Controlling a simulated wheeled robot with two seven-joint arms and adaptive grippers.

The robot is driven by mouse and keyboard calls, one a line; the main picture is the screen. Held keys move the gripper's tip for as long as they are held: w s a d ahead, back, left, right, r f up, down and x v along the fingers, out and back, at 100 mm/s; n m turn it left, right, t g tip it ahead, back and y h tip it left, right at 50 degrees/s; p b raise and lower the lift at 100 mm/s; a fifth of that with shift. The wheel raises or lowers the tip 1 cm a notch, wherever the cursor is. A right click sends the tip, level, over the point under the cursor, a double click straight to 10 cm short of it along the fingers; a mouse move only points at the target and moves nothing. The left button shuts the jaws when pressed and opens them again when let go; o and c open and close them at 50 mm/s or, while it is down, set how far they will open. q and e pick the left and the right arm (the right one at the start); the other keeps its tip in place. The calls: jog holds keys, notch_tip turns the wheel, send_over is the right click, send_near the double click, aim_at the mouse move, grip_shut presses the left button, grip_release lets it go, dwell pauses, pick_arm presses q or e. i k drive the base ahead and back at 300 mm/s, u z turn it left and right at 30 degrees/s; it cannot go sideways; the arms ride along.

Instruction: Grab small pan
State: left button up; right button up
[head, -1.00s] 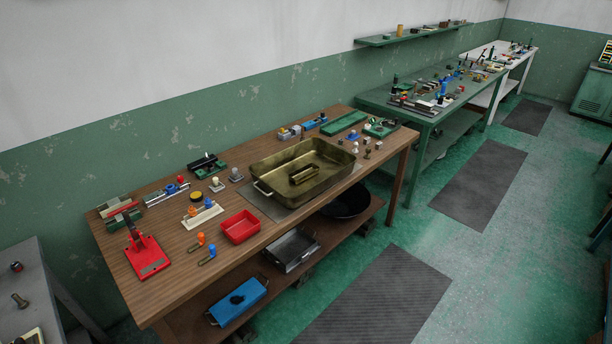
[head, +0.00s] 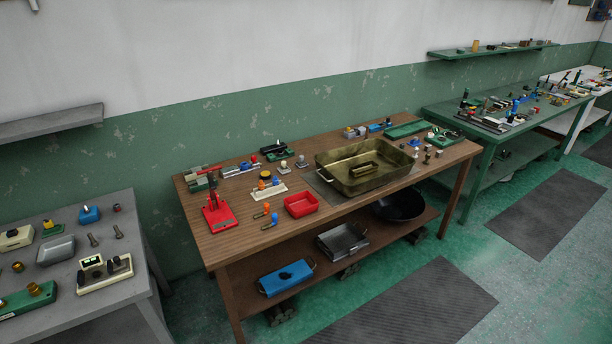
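No thing is clearly marked as the small pan; several pan-like things show in the head view. A large brass roasting pan (head: 393,178) with a handle-like brass piece (head: 364,172) inside stands on the brown wooden table. A small red tray (head: 301,204) sits to its left, near the table's front edge. On the lower shelf are a black round pan (head: 398,207), a grey metal rectangular pan (head: 342,241) and a blue lidded dish (head: 286,278). Neither of my grippers is in view.
The brown table (head: 233,242) also holds a red stand tool (head: 218,211) and small knobs. A grey table (head: 75,282) stands at left, a green table (head: 477,141) at right. Dark mats (head: 415,305) lie on the open green floor in front.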

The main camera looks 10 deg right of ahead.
aim_at(370, 166)
jog(key=z, duration=0.45)
jog(key=i, duration=0.35)
jog(key=z, duration=0.35)
